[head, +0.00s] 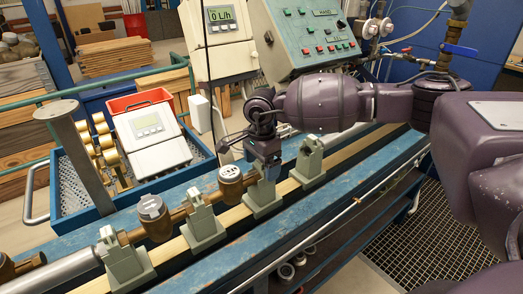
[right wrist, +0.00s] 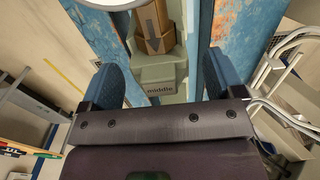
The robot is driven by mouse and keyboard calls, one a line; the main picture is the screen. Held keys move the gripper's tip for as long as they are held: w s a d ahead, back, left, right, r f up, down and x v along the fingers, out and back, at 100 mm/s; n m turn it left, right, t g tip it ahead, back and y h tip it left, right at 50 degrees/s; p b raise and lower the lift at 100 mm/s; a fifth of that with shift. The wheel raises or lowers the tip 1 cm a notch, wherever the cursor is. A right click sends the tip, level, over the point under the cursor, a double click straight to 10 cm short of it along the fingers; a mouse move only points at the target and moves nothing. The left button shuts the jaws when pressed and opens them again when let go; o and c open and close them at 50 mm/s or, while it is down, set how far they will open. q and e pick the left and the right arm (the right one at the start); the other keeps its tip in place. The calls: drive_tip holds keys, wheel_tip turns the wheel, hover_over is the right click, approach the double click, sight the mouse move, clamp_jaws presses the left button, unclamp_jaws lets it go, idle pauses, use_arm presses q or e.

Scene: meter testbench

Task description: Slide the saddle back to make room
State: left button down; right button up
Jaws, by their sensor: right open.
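The grey-green saddle marked "middle" (right wrist: 158,72) sits on the bench rail, with a brown pipe piece above it in the right wrist view. In the head view this saddle (head: 262,202) stands just right of a brass meter (head: 230,186). My right gripper (head: 266,165) points down over its upper part. In the right wrist view my right gripper (right wrist: 163,82) is open, with one blue finger on each side of the saddle. I cannot tell whether the fingers touch it. My left gripper is not in view.
Another saddle (head: 307,166) stands farther right along the rail, with a gap between. Left are a saddle (head: 203,224), a second meter (head: 152,218) and an end saddle (head: 123,262). A blue basket (head: 72,190) and a control panel (head: 310,35) stand behind the bench.

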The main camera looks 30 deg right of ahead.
drive_tip(key=shift+f, duration=0.9)
drive_tip(key=shift+c, duration=0.3)
drive_tip(key=c, duration=1.4)
